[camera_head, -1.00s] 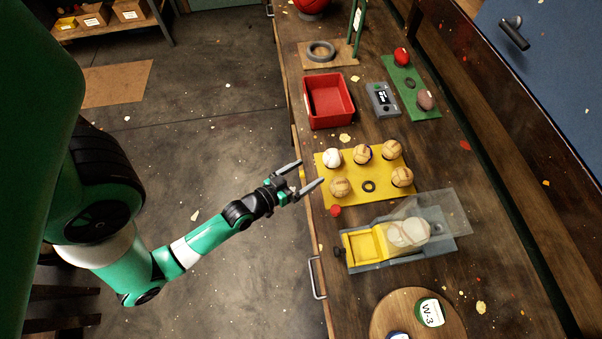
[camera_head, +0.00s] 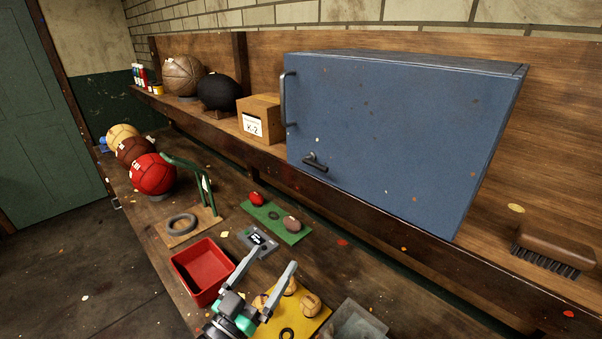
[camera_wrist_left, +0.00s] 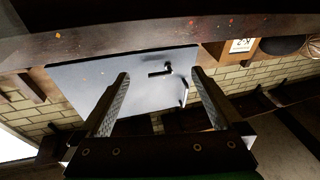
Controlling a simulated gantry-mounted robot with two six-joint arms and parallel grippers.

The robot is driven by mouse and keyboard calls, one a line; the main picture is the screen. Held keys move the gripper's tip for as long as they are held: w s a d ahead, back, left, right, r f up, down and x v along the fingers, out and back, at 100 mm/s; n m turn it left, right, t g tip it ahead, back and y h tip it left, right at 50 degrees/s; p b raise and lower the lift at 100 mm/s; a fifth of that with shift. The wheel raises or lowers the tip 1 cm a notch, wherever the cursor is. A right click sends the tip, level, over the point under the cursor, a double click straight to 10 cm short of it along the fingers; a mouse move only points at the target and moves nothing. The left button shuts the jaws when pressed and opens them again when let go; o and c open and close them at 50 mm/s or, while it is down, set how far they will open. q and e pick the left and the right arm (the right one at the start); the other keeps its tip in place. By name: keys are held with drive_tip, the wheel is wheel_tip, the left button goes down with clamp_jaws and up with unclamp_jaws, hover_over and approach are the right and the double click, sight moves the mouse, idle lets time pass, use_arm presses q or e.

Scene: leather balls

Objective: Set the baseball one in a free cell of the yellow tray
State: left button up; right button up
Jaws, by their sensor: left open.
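The yellow tray (camera_head: 312,325) is at the bottom of the head view, partly covered by my left gripper and cut by the frame edge. Several tan stitched balls (camera_head: 310,304) sit on it, and a dark ring marks a cell without a ball (camera_head: 287,334). I cannot make out a baseball in the frames now. My left gripper (camera_head: 278,262) is open, pointing up and away over the bench beside the tray. In the left wrist view its open fingers (camera_wrist_left: 159,77) have nothing between them and face the blue cabinet (camera_wrist_left: 130,75). My right gripper is not in view.
The blue cabinet (camera_head: 400,140) is closed, with handles, on the raised shelf. A red bin (camera_head: 203,268), a grey device (camera_head: 258,240) and a green tray (camera_head: 275,223) lie near the gripper. Large balls, a K-2 box (camera_head: 260,118) and a brush (camera_head: 553,248) stand further off.

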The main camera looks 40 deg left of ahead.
use_arm(q)
drive_tip(key=w+d+r+m+t+h, duration=0.15)
drive_tip(key=d+r, duration=0.25)
drive_tip(key=r, duration=0.6)
drive_tip(key=d+r+m+t+h, duration=0.1)
drive_tip(key=d+r+t+h, duration=0.2)
drive_tip(key=r, duration=0.7)
drive_tip(key=s+d+r+m+t+h, duration=0.1)
drive_tip(key=s+d+r, duration=0.2)
drive_tip(key=r, duration=0.5)
drive_tip(key=s+d+r+m+t+h, duration=0.1)
drive_tip(key=s+d+r+t, duration=0.1)
drive_tip(key=r, duration=0.6)
drive_tip(key=shift+s+d+r, duration=0.35)
drive_tip(key=shift+s+d, duration=0.5)
drive_tip(key=shift+d, duration=0.15)
